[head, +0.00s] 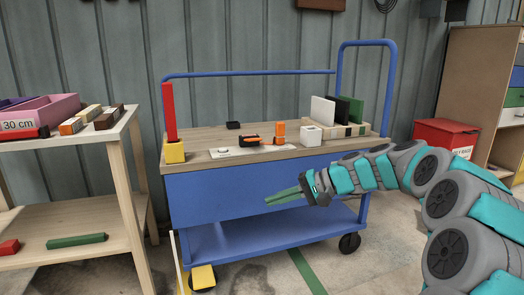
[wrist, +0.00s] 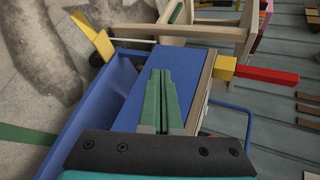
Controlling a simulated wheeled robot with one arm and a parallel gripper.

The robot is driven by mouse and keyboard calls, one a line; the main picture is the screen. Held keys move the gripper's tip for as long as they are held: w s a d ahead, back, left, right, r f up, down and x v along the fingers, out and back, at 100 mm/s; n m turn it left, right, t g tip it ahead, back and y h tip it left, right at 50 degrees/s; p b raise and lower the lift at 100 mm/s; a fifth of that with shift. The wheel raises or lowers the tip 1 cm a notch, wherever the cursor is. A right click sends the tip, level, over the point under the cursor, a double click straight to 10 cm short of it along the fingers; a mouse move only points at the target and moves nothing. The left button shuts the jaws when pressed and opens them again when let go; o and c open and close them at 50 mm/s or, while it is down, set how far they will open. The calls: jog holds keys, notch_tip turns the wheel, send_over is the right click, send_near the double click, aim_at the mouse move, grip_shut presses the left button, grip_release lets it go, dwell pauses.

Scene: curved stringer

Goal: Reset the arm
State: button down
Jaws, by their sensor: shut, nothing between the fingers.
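My gripper (head: 285,196) is at the end of my arm, which reaches in from the right in the head view. Its green fingers are shut with nothing between them and point left, in front of the blue side panel of the cart (head: 225,197). In the wrist view my gripper (wrist: 160,75) shows its two green fingers side by side, with the blue panel of the cart (wrist: 128,93) behind them. The fingers appear apart from the cart, though the exact gap cannot be told.
On the cart's wooden top stand a red post in a yellow block (head: 174,152), an orange-and-black tool (head: 249,141), a white block (head: 311,136) and upright panels (head: 340,110). A wooden shelf table (head: 62,154) stands left, a red bin (head: 446,136) right.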

jog(key=s+a+f+n+g+h, duration=0.1)
jog(key=s+f+n+g+h, duration=0.15)
jog(key=s, duration=0.85)
jog(key=s+a+f+n+g+h, duration=0.1)
jog(key=s+f+h, duration=0.2)
jog(key=s, duration=0.9)
jog(key=s+d+f+g+h, duration=0.1)
jog(key=s+d+f+h, duration=0.25)
jog(key=s+d, duration=0.5)
jog(key=s+d+f+h, duration=0.3)
jog(key=s+d+f, duration=0.2)
jog(key=s, duration=0.7)
notch_tip(320, 180, up, 14)
jog(key=p, duration=1.4)
jog(key=shift+r, duration=0.2)
jog(key=shift+a, duration=0.1)
